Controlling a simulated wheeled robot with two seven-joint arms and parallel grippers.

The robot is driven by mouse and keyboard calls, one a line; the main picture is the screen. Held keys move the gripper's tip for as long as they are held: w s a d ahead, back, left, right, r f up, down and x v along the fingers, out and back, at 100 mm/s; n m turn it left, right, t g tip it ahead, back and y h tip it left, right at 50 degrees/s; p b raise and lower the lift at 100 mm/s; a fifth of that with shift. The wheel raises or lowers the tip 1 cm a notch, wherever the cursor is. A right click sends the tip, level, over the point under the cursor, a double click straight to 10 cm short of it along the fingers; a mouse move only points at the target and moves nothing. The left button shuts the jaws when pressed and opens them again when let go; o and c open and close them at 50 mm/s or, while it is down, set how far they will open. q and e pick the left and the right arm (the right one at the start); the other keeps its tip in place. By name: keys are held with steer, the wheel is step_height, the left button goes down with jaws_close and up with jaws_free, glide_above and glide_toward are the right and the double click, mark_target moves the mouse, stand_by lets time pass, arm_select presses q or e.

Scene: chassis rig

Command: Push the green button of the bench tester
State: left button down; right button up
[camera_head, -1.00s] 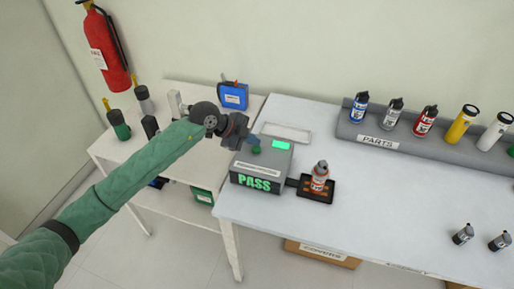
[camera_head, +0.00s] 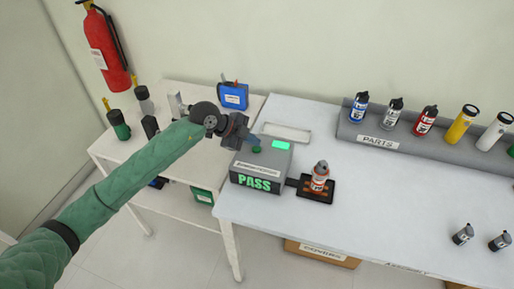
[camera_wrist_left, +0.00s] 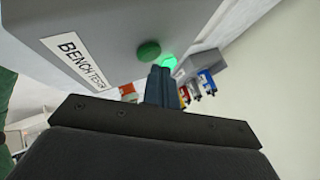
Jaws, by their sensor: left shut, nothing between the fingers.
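My left gripper (camera_head: 256,138) is shut and empty. Its fingertips (camera_wrist_left: 161,72) are just beside the button; I cannot tell whether they touch it. An orange-red canister (camera_head: 319,178) stands upright on the tester's black plate (camera_head: 316,197). My right gripper is not in view.
An empty pale tray (camera_head: 287,133) lies behind the tester. A grey parts rack (camera_head: 378,141) with several canisters is at the back right. Two small dark cylinders (camera_head: 481,238) are at the right. A side table (camera_head: 180,95) holds a blue box (camera_head: 233,96). The table's middle is clear.

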mark_target(253, 149)
arm_select(q)
steer(key=shift+f, duration=0.1)
steer(key=shift+f, duration=0.45)
stand_by(0.7)
steer(key=shift+r+p, duration=0.45)
steer(key=shift+r, duration=0.15)
steer(key=shift+r, duration=0.1)
steer(key=shift+r+p, duration=2.15)
steer(key=shift+r, duration=0.8)
